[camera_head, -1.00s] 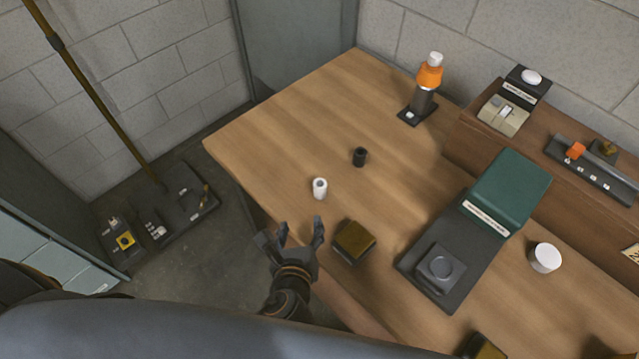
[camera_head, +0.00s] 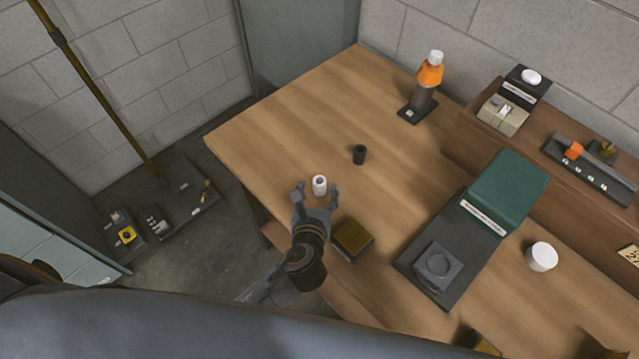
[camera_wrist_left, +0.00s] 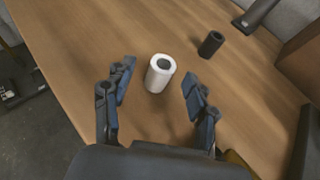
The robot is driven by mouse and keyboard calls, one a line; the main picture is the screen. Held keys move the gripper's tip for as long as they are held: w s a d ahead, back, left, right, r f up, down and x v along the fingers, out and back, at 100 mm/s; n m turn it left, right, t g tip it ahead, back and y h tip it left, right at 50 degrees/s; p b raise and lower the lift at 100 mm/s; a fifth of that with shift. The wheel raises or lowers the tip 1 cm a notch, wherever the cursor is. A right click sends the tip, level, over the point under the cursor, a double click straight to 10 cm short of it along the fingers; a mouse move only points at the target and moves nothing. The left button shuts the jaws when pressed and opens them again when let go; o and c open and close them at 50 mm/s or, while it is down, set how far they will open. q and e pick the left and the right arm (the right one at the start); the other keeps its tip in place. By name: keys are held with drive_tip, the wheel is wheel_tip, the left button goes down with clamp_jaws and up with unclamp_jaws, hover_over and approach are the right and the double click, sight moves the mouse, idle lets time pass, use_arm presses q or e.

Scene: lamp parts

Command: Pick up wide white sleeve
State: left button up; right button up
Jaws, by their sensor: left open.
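A white sleeve (camera_head: 319,185), a short upright cylinder with a dark bore, stands on the wooden table near its left edge. In the left wrist view the white sleeve (camera_wrist_left: 158,79) is between and just beyond the fingertips. My left gripper (camera_head: 317,192) is open, with its fingers spread to either side of the sleeve's near side. In the wrist view a gap shows between each finger of the left gripper (camera_wrist_left: 157,84) and the sleeve. My right gripper is not in view.
A small black sleeve (camera_head: 359,154) stands behind the white one. A brown block (camera_head: 353,238) lies right of my left wrist. The table's far left is clear.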

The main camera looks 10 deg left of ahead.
sight(319, 184)
use_arm(q)
drive_tip(key=shift+d+x, duration=0.2)
drive_tip(key=shift+x, duration=1.8)
drive_tip(key=c, duration=1.1)
drive_tip(key=shift+c, duration=0.3)
drive_tip(key=shift+r, duration=0.15)
